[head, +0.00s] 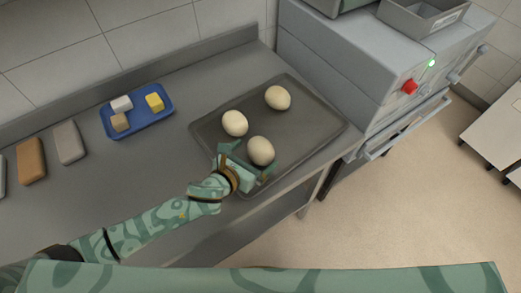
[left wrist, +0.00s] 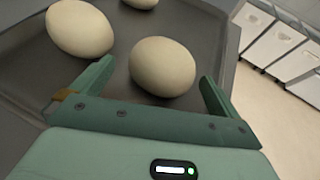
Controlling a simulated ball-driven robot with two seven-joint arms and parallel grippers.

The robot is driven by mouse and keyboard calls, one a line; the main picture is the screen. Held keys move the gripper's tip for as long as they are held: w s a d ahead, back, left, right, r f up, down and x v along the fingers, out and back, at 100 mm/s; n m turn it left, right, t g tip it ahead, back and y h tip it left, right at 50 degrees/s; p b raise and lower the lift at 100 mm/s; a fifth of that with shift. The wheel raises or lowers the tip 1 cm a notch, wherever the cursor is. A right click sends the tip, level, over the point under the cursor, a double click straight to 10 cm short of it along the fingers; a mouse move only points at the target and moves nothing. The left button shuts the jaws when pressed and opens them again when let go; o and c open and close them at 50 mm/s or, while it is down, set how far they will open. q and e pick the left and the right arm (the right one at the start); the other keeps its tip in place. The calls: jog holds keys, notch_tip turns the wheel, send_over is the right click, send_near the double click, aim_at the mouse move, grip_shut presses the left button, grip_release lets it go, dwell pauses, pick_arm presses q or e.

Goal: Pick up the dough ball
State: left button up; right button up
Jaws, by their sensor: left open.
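Three pale dough balls lie on a dark grey tray (head: 310,143) on the counter. The nearest dough ball (head: 261,151) is beside my left gripper (head: 248,163). In the left wrist view this dough ball (left wrist: 162,67) sits between the two open fingers, with no clear contact. A second dough ball (head: 235,123) lies to the upper left; it shows in the left wrist view (left wrist: 80,28) outside the left finger. The third dough ball (head: 278,97) is farther back and partly cut off in the left wrist view. My right gripper is not in view.
A blue tray (head: 150,130) with several small blocks stands left on the counter. Brown (head: 31,160) and grey (head: 69,142) blocks lie farther left. A metal oven (head: 350,60) with a red button borders the tray on the right. The counter's front edge is close to the tray.

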aim_at(261, 144)
pick_arm(q)
jog(key=b+x, duration=0.1)
jog(key=x, duration=0.3)
jog(key=shift+s+r, duration=0.1)
jog(key=shift+s, duration=0.05)
jog(key=shift+c, duration=0.9)
jog(key=c, duration=1)
jog(key=shift+o, duration=0.2)
jog(key=shift+r+p, duration=0.35)
jog(key=shift+r, duration=0.15)
notch_tip(261, 144, up, 3)
jog(key=shift+p, duration=0.8)
jog(key=s+d+r+p, duration=0.3)
jog(key=s+d+r, duration=0.5)
jog(key=d, duration=0.3)
jog(key=shift+d+r, duration=0.3)
jog(key=shift+r, duration=0.2)
